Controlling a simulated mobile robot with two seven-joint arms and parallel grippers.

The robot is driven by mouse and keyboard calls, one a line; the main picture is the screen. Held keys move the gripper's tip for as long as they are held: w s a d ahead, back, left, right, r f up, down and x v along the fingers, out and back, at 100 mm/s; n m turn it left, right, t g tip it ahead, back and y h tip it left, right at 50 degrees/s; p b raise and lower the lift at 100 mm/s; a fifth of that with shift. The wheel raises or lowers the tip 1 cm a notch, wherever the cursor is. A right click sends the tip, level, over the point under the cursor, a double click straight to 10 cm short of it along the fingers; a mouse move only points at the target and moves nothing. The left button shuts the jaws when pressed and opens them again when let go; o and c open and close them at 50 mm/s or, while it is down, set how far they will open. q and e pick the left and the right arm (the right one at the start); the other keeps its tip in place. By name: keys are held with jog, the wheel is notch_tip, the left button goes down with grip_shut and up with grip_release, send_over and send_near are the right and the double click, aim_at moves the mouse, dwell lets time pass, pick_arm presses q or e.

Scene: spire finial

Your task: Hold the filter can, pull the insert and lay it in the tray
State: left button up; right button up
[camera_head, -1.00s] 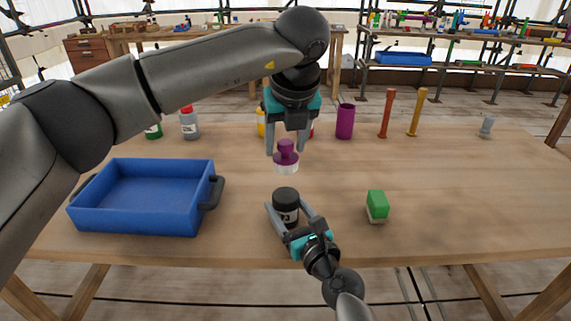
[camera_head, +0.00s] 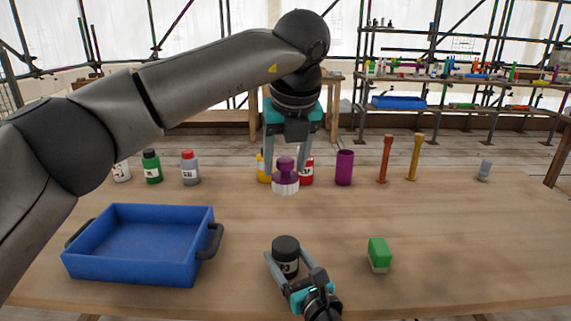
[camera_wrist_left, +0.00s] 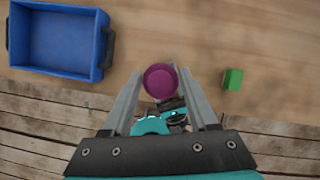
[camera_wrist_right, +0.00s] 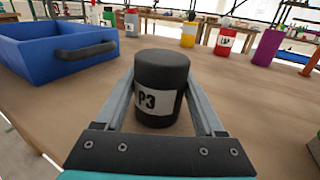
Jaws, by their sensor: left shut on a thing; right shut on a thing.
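The insert (camera_head: 286,186) has a purple knob on a pale, whitish body. My left gripper (camera_head: 284,170) is shut on its knob and holds it upright in the air, above and apart from the can. The purple knob top (camera_wrist_left: 160,81) shows between the fingers in the left wrist view. The filter can (camera_head: 285,256) is black with a white P3 label and stands upright on the table. My right gripper (camera_head: 287,268) is shut around it; the can also shows between the fingers in the right wrist view (camera_wrist_right: 161,75). The blue tray (camera_head: 128,277) stands empty at the left.
A green block with a pale base (camera_head: 379,254) lies right of the can. Several bottles, a purple cylinder (camera_head: 344,168), orange (camera_head: 385,160) and yellow posts (camera_head: 414,158) stand along the back. The table between can and tray is clear.

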jog(key=o, duration=1.5)
jog(key=shift+c, duration=0.2)
